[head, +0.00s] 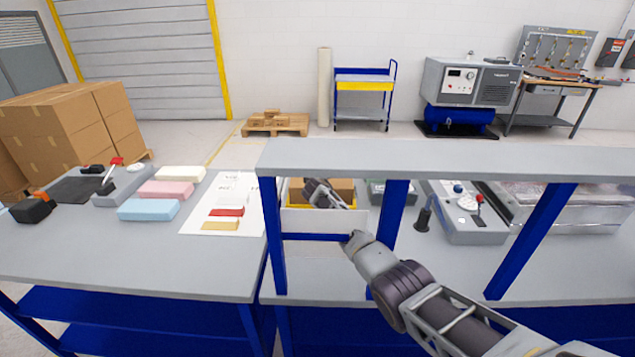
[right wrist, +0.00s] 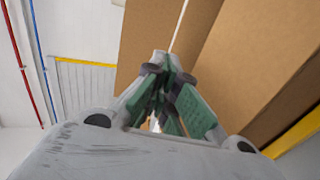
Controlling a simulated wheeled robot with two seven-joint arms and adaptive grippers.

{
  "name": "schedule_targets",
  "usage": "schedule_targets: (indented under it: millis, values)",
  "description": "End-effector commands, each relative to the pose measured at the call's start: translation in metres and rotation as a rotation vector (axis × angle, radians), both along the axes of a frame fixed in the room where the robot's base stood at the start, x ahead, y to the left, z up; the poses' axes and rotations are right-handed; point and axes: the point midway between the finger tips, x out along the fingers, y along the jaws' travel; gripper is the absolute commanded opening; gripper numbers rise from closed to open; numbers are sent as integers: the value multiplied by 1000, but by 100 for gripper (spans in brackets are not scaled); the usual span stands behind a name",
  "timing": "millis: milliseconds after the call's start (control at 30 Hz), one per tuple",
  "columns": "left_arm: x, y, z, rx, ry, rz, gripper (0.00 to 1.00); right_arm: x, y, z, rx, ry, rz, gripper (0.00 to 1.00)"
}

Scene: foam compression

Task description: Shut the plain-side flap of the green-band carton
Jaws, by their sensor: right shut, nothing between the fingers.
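A brown cardboard carton (head: 343,186) stands under the raised shelf, with a yellow edge at its side; I see no green band on it. My right gripper (head: 313,187) reaches in over the carton. In the right wrist view the right gripper (right wrist: 166,65) is shut and empty, its fingertips close in front of a brown cardboard panel (right wrist: 143,35). A second brown panel (right wrist: 250,60) lies to the right, with a thin light gap between them. I cannot tell whether the fingers touch the cardboard or which flap this is. My left gripper is not in view.
The grey shelf (head: 440,157) on blue posts (head: 271,225) stands above the work area. A pale panel (head: 305,224) is in front of the carton. Foam blocks (head: 148,209) and a white sheet lie on the left table.

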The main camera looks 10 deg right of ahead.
Motion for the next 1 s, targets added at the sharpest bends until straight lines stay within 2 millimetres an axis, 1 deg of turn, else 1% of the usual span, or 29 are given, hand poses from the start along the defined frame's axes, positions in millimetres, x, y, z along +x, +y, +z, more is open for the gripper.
schedule_targets:
  millis: [133,500,1000]
  values:
    - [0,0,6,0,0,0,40,1,0,-2,0,2,-1,0]
    - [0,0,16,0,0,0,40,4,-1,-8,29,99,0,0]
    - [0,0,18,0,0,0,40,4,-1,-12,38,128,0,0]
